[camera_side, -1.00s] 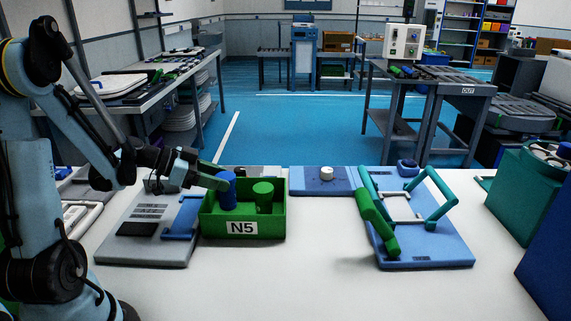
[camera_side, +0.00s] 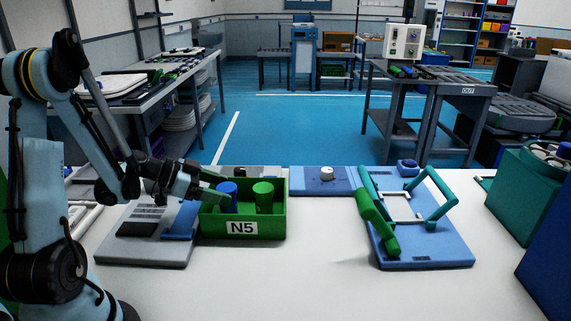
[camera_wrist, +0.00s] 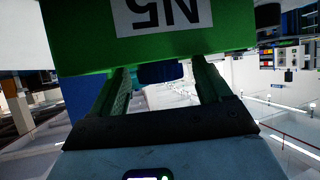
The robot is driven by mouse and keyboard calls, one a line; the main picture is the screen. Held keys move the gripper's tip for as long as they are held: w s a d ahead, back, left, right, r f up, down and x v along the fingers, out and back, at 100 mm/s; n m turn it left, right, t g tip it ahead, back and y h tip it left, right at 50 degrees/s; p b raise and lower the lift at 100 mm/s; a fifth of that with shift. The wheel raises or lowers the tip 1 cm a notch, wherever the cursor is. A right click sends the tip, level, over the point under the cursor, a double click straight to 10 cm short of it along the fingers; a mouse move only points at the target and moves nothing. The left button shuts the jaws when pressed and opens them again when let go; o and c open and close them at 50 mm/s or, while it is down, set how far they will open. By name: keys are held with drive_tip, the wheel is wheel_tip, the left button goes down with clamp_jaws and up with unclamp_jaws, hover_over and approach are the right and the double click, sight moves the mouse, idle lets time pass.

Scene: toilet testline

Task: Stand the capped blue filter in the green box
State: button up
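The green box (camera_side: 275,222) with an N5 label stands on the white table, and its label wall (camera_wrist: 95,40) shows upside down in the wrist view. The blue filter (camera_side: 227,188) stands roughly upright in the box's left part; the box front hides its lower part. A dark blue part (camera_wrist: 158,73) shows between my fingers in the wrist view. My gripper (camera_side: 215,188) is at the box's left side with its green fingers spread, next to the filter. I see a gap between fingers and filter in the wrist view (camera_wrist: 160,85).
A green cylinder (camera_side: 263,196) stands in the box's right part. A grey board with a blue fixture (camera_side: 182,221) lies left of the box. A blue plate with a green frame (camera_side: 432,245) lies to the right. The table front is clear.

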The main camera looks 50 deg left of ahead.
drive_tip(key=shift+r, duration=0.1)
drive_tip(key=shift+s+a+r, duration=0.15)
drive_tip(key=shift+s+r, duration=0.05)
drive_tip(key=shift+s, duration=0.05)
drive_tip(key=v, duration=0.7)
drive_tip(key=d+r+n+g+y, duration=0.3)
drive_tip(key=d+n+y, duration=0.2)
drive_tip(key=d, duration=1.3)
drive_tip(key=shift+s+d+r+n+y, duration=0.25)
drive_tip(key=shift+d+n+y, duration=0.15)
drive_tip(key=shift+y, duration=0.1)
